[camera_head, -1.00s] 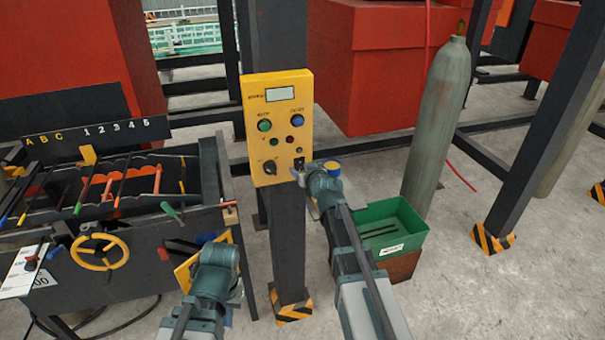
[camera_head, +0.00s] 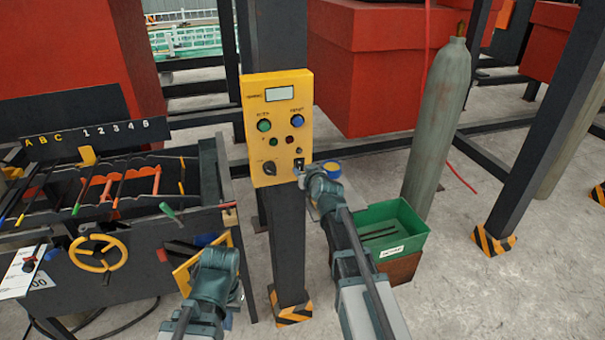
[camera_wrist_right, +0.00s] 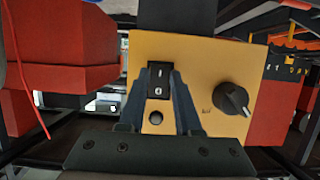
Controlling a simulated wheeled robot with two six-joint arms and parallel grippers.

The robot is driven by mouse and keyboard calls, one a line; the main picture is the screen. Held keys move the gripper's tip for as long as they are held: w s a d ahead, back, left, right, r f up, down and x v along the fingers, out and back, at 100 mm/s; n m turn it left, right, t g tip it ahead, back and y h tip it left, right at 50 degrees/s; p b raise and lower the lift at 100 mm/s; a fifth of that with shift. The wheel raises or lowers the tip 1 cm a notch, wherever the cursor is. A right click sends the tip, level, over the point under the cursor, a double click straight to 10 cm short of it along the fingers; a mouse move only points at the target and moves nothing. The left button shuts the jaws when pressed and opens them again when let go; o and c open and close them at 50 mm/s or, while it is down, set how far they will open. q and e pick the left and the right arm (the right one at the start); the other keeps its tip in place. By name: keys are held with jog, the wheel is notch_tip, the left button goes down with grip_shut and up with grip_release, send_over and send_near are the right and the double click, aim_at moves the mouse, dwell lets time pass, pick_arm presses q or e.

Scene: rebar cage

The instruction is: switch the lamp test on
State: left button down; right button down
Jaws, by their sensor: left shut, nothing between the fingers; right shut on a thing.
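A yellow control panel (camera_head: 278,138) is mounted on a dark post. A small black switch (camera_head: 298,164) sits at its lower right; in the right wrist view it is a black rocker (camera_wrist_right: 158,80) marked with a line and a circle. My right gripper (camera_head: 303,176) is at the panel's lower right; in the right wrist view its fingers (camera_wrist_right: 159,88) are on either side of the rocker, shut on it. My left gripper (camera_head: 214,262) is shut and empty, low in front of the post; its fingertips are not clear.
The panel also carries a black knob (camera_head: 268,168), a green button (camera_head: 264,126), a blue button (camera_head: 297,121) and a display (camera_head: 279,94). A green bin (camera_head: 409,242) and a grey cylinder (camera_head: 437,125) stand to the right.

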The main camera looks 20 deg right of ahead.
pick_arm(q)
jog(key=shift+f+b, duration=2.2)
jog(key=shift+f, duration=0.5)
pick_arm(e)
jog(key=shift+w+f+t, duration=0.1)
jog(key=shift+f+t, duration=0.25)
jog(key=shift+t, duration=0.85)
jog(key=c, duration=0.6)
grip_release()
